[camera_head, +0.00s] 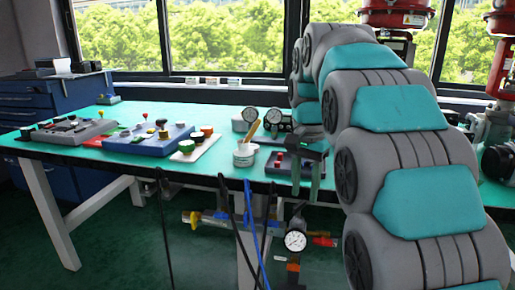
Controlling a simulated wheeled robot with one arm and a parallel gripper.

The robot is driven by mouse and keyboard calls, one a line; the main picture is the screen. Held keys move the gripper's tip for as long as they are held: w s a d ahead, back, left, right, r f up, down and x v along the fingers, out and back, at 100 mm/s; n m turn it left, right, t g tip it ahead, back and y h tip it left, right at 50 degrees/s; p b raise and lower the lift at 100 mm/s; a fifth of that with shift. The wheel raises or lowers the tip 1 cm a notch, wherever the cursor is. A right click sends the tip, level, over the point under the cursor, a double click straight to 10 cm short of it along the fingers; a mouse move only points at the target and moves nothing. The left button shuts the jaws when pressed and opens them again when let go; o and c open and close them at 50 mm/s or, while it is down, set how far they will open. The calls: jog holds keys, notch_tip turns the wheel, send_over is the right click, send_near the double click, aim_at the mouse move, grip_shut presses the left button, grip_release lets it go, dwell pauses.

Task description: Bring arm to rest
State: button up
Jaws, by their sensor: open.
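My arm rises along the right side of the head view, bends over at the top and comes down toward the bench. My gripper (306,181) hangs at its end, at the front edge of the green-topped workbench (75,150). Its two fingers point down and stand apart, with nothing visible between them. A dark block with red parts (280,163) sits just left of and behind the gripper, partly covered by it. I cannot tell whether they touch.
A white pot (244,155) with a brush, gauges (250,115), a blue control box (150,139) and a grey one (72,131) stand on the bench. Pipework with a gauge (295,241) and hanging hoses are below its front edge. Red valve equipment (502,75) stands at right.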

jog(key=s+f+n, duration=0.3)
jog(key=s+f, duration=0.3)
jog(key=s, duration=0.4)
jog(key=s+f+n+g, duration=0.1)
jog(key=s+f+n, duration=0.1)
jog(key=s+f, duration=0.4)
jog(key=s+f+n, duration=0.3)
jog(key=s+f, duration=0.4)
jog(key=s, duration=0.9)
jog(key=shift+n+g, duration=0.3)
